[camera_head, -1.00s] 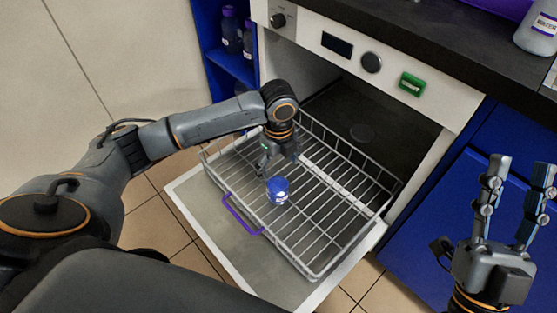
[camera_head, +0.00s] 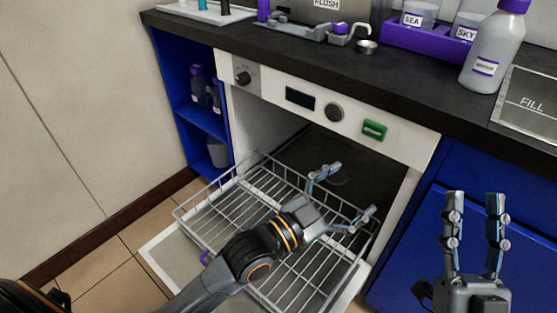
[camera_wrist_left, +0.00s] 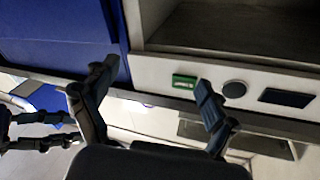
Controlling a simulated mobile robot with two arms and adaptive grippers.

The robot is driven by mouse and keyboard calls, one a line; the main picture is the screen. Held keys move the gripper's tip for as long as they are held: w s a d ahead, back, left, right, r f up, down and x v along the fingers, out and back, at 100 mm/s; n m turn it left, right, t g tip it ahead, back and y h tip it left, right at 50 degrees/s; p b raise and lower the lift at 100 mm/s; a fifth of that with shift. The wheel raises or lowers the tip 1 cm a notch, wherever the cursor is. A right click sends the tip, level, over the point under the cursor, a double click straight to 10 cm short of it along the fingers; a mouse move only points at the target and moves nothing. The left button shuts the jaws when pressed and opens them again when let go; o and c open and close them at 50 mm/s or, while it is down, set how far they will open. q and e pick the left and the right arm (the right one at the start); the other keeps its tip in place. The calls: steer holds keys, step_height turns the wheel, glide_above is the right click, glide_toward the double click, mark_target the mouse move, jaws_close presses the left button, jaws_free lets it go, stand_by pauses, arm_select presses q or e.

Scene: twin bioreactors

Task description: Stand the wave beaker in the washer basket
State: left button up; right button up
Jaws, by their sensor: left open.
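The washer basket (camera_head: 222,208) is a wire rack pulled out over the open washer door. My left gripper (camera_head: 353,190) is open and empty above the basket's right rear part, pointing toward the washer opening. It also shows open in the left wrist view (camera_wrist_left: 157,78), facing the washer front. No beaker that I can identify as the wave beaker is in view now. A blue beaker showed in the basket in the earlier head view; my left arm now covers that area. My right gripper (camera_head: 475,200) is open and empty at the right, fingers up.
The washer front has a green button (camera_head: 374,130) and a dark knob (camera_head: 334,112). On the counter stand a purple tray (camera_head: 398,38) with SEA and SKY beakers and a large bottle (camera_head: 490,50). The open door (camera_head: 165,262) sticks out below the basket.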

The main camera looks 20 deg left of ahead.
arm_select(q)
steer(key=s+a+r+n+t+y, duration=0.4)
steer(key=s+a+r+n+t, duration=0.4)
steer(key=r, duration=0.4)
steer(key=s+a+t, duration=0.1)
steer(key=a, duration=0.1)
steer(key=shift+s+a+t+y, duration=0.15)
steer(key=shift+a+t+y, duration=0.15)
steer(key=shift+t, duration=0.1)
steer(key=shift+f, duration=0.1)
